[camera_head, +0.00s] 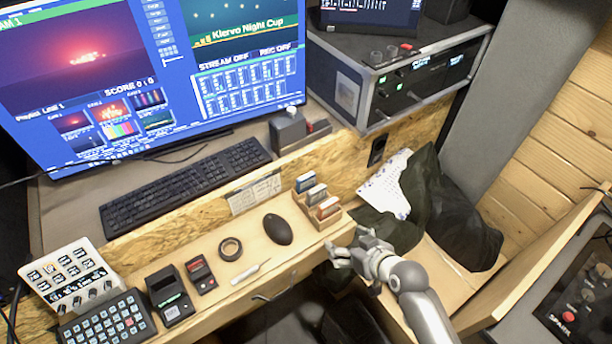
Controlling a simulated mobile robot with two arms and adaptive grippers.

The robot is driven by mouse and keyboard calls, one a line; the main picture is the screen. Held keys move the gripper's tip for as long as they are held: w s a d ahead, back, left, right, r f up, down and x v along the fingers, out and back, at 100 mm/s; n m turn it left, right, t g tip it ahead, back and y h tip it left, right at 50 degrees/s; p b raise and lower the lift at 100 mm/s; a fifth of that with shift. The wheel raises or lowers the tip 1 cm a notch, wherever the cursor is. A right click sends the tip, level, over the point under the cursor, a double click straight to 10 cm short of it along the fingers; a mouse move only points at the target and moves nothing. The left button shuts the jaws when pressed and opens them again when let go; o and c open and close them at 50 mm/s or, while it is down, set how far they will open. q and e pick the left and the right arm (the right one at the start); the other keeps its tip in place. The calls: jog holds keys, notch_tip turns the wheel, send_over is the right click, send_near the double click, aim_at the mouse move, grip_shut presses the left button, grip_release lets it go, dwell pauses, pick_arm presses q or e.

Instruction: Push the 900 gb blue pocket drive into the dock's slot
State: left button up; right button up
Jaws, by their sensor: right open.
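A small wooden holder (334,216) stands on the lower desk ledge, with a few pocket drives upright in it. The rear drive (305,182) looks blue, and the front one (328,208) looks orange-brown. Their labels are too small to read. A small dark grey box (287,130) on the upper desk may be the dock; I cannot make out its slot clearly. My right gripper (345,255) is open and empty, in front of and below the holder, apart from the drives. My left gripper is not in view.
A black mouse (278,229), a tape roll (230,249) and small black devices (170,296) lie along the ledge. A keyboard (185,186) and large monitor (150,70) are behind. A rack case (400,75) and dark cloth (440,215) are at right.

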jog(key=shift+n+t+y, duration=0.3)
jog(key=shift+t+y, duration=0.3)
jog(key=shift+t, duration=0.1)
jog(key=w+r, duration=0.1)
jog(key=r, duration=0.1)
jog(key=w+a+r, duration=0.1)
jog(key=w+r, duration=0.2)
jog(key=shift+a+r, duration=0.35)
jog(key=shift+a, duration=0.05)
jog(key=n+t+y, duration=0.1)
jog(key=t+y, duration=0.1)
send_near(308, 178)
jog(key=r, duration=0.1)
jog(key=shift+d+r, duration=0.1)
jog(key=shift+r, duration=0.1)
jog(key=p+x, duration=0.1)
jog(key=x, duration=0.3)
jog(key=shift+w+f, duration=0.1)
jog(key=shift+f, duration=0.15)
jog(key=shift+s+f+p+x, duration=0.1)
jog(key=shift+f+p+x, duration=0.15)
jog(key=shift+x, duration=0.85)
jog(key=shift+s+f+p+x, duration=0.1)
jog(key=shift+s+p+x, duration=0.1)
jog(key=shift+x, duration=1.7)
jog(key=c, duration=1.1)
